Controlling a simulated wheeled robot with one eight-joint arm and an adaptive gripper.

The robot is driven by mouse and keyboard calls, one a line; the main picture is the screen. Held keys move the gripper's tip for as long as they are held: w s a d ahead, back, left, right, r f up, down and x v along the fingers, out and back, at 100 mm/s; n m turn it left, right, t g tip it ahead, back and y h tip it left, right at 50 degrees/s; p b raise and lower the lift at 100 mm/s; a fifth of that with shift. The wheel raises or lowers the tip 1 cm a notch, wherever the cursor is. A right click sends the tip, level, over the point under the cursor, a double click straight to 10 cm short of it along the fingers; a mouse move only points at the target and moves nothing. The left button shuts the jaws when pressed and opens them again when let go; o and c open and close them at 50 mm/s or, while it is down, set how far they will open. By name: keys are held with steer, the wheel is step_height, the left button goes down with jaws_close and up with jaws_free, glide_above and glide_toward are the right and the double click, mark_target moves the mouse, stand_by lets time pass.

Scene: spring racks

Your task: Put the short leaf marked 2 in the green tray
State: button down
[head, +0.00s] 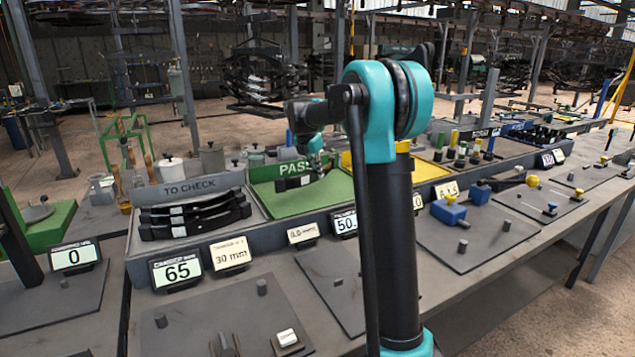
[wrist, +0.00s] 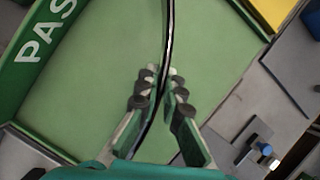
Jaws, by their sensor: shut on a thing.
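My gripper (wrist: 163,85) is shut on a thin dark leaf (wrist: 169,40), gripped on edge between the fingers. In the head view the leaf (head: 292,184) shows as a short dark bar with a pale mark too small to read. It is over the green tray (head: 262,203), which is labelled PASS. In the wrist view the tray floor (wrist: 85,95) lies behind the leaf and looks bare. I cannot tell whether the leaf touches the floor. My arm hides the right part of the tray in the head view.
The grey TO CHECK tray (head: 257,222) on the left holds several dark stacked leaves (head: 195,215). A yellow tray (head: 428,170) stands right of the green one.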

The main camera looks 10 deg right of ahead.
mark_target(316, 176)
steer(key=shift+f, duration=1.85)
steer(key=c, duration=1.7)
jaws_free()
steer(key=shift+f, duration=0.1)
steer(key=v, duration=1.2)
